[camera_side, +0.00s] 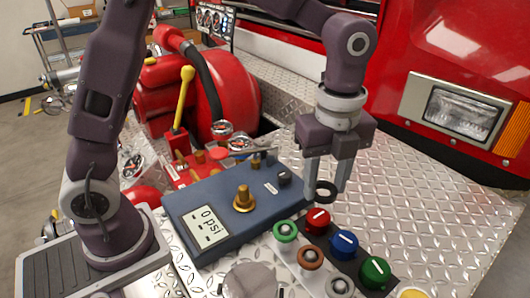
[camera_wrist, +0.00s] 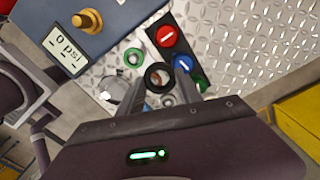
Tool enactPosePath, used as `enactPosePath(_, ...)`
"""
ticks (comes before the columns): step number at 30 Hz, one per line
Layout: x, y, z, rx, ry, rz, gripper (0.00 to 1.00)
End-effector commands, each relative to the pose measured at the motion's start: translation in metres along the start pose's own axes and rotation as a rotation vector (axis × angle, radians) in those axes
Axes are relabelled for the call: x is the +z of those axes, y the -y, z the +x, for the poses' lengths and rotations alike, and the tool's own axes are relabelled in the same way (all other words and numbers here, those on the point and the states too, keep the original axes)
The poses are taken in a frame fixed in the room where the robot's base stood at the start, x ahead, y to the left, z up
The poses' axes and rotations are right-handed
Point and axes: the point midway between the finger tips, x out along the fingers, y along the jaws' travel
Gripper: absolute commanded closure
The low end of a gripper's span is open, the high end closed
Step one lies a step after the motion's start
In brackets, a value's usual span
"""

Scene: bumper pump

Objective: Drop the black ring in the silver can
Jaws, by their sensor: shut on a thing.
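My gripper (camera_side: 326,192) is shut on the black ring (camera_side: 326,200), which sits between its fingertips above the metal deck, just behind the red knob. In the wrist view the black ring (camera_wrist: 158,65) shows between the two fingers, with its hole open and a brown ring seen through it. The silver can (camera_side: 250,283) stands at the bottom edge of the side view, partly cut off, to the left of and nearer than my gripper. In the wrist view the can (camera_wrist: 112,86) shows left of the fingers, partly hidden.
Red (camera_side: 317,219), blue (camera_side: 344,244) and green (camera_side: 375,272) knobs stand on a dark strip. A green ring (camera_side: 285,231), a brown ring (camera_side: 310,257) and other rings lie beside it. A blue gauge box (camera_side: 215,210) with a brass fitting is to the left. The deck at right is clear.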

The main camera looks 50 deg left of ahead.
Motion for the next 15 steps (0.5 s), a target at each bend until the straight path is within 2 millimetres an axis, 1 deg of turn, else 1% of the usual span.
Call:
enactPosePath(1, -0.031, 0.013, 0.007, 0.002, 0.000, 0.015, 0.81)
enactPosePath(2, -0.049, 0.019, 0.012, 0.002, 0.000, 0.014, 0.81)
enactPosePath(3, -0.073, 0.026, 0.017, 0.002, 0.000, 0.014, 0.81)
enactPosePath(5, -0.106, 0.032, 0.026, 0.002, 0.001, 0.012, 0.81)
enactPosePath(6, -0.126, 0.034, 0.031, 0.002, 0.001, 0.012, 0.81)
enactPosePath(9, -0.167, 0.034, 0.042, 0.000, 0.000, 0.013, 0.81)
enactPosePath(12, -0.193, 0.031, 0.049, -0.001, 0.000, 0.015, 0.81)
enactPosePath(15, -0.204, 0.029, 0.052, -0.001, 0.000, 0.015, 0.81)
